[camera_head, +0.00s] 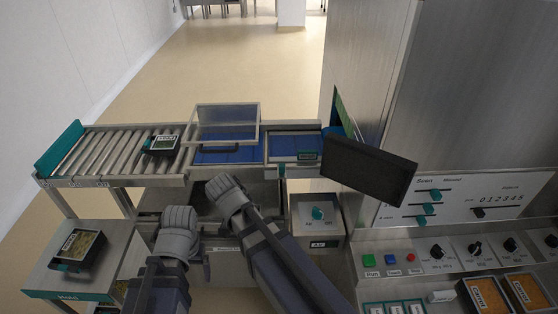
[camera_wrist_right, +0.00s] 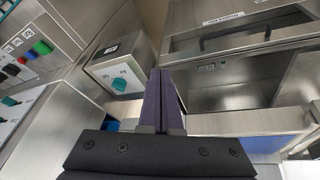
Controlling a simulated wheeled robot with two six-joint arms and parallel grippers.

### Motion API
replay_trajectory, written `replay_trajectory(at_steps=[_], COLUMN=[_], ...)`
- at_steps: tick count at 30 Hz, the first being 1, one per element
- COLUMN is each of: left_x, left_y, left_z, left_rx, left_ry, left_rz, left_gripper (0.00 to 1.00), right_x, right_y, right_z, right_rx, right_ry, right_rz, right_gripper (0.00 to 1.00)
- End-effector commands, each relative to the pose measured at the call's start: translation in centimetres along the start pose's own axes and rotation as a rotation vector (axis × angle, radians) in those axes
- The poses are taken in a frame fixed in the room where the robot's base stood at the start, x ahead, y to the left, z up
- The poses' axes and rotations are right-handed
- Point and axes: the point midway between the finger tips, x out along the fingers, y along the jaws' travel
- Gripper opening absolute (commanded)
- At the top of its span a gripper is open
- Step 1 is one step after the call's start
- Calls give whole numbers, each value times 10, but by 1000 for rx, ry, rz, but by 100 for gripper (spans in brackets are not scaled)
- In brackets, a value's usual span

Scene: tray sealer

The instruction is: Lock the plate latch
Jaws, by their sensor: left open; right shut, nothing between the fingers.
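I cannot make out the plate latch for certain. A small teal piece (camera_head: 282,170) sits on the front edge of the conveyor, right of my right wrist. My left gripper (camera_head: 178,219) is in front of the machine below the conveyor; its fingers are mostly hidden by its own wrist. My right gripper (camera_wrist_right: 166,73) is shut and empty, its fingers pressed together, pointing toward the open steel cavity (camera_wrist_right: 229,97) under the conveyor. In the head view my right wrist covers what lies directly in front of it.
A box with a teal knob (camera_head: 318,214) stands right of the cavity. A clear cover (camera_head: 227,125) stands over the blue conveyor section. A black screen (camera_head: 367,172) juts out at right. A filled tray (camera_head: 79,249) lies on the lower left shelf. A handled front panel (camera_wrist_right: 238,37) shows in the wrist view.

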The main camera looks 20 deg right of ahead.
Motion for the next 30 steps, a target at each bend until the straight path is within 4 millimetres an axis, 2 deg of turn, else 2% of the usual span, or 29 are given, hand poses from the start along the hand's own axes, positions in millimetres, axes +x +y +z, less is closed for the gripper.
replay_trajectory(at_steps=[1,6,13,19,30], left_x=[-18,-44,-68,-76,-76], left_y=[-2,-4,-6,-7,-7], left_z=[1,3,4,4,4], left_rx=[0,1,1,1,1], left_ry=[0,0,0,0,0], left_rz=[0,0,0,0,0], left_gripper=[88,88,88,88,88], right_x=[-14,-32,-51,-58,-58], right_y=[0,1,5,8,8], right_z=[-21,-71,-121,-141,-144], right_rx=[106,462,820,971,1002], right_ry=[29,125,222,261,268], right_rz=[3,-11,-57,-86,-93], right_gripper=[0,0,0,0,0])
